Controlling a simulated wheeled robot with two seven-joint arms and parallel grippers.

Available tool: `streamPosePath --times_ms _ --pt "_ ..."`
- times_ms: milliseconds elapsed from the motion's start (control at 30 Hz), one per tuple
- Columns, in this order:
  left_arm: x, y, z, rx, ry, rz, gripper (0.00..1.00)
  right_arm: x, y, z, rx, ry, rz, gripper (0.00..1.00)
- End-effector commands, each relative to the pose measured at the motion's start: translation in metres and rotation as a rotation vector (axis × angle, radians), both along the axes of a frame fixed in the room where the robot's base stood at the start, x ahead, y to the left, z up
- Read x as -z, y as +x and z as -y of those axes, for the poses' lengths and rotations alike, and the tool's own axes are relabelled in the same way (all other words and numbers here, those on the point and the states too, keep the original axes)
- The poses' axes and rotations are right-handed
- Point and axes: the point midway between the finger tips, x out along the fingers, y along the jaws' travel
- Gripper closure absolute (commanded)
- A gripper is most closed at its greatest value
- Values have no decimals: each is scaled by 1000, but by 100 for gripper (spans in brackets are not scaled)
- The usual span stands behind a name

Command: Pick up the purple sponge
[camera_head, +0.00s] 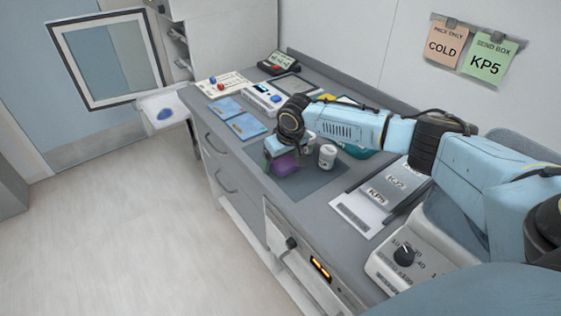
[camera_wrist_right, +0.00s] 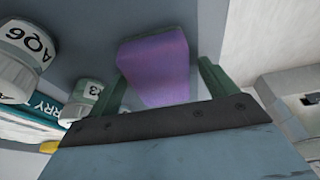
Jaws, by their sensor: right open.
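The purple sponge (camera_head: 286,165) lies on the dark mat on the counter in the head view. In the right wrist view the purple sponge (camera_wrist_right: 156,66) shows as a block between the two green fingers. My right gripper (camera_head: 273,161) is at the sponge, pointing down, with its fingers on either side. In the right wrist view my right gripper (camera_wrist_right: 160,90) is open, with a small gap visible beside the right finger. Whether the left finger touches the sponge is unclear. My left gripper is not in view.
A white jar (camera_head: 327,156) stands close right of the sponge; the wrist view shows a jar marked AQ6 (camera_wrist_right: 28,50) and a smaller jar (camera_wrist_right: 84,97). Blue cards (camera_head: 246,126) and a white device (camera_head: 264,98) lie behind. A labelled tray (camera_head: 364,208) lies to the right.

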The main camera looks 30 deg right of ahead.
Motion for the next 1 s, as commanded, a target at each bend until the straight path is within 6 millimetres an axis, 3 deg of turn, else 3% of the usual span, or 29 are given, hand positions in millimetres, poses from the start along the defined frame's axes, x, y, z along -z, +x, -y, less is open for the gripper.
streamPosePath --times_ms 133,500,867,1000 --pt "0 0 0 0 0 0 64 0 0 0 0 0 0 17" --pt "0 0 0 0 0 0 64 0 0 0 0 0 0 63" --pt "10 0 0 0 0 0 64 -3 1 0 -1 0 3 63" --pt "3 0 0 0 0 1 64 -35 1 0 -1 1 4 63"
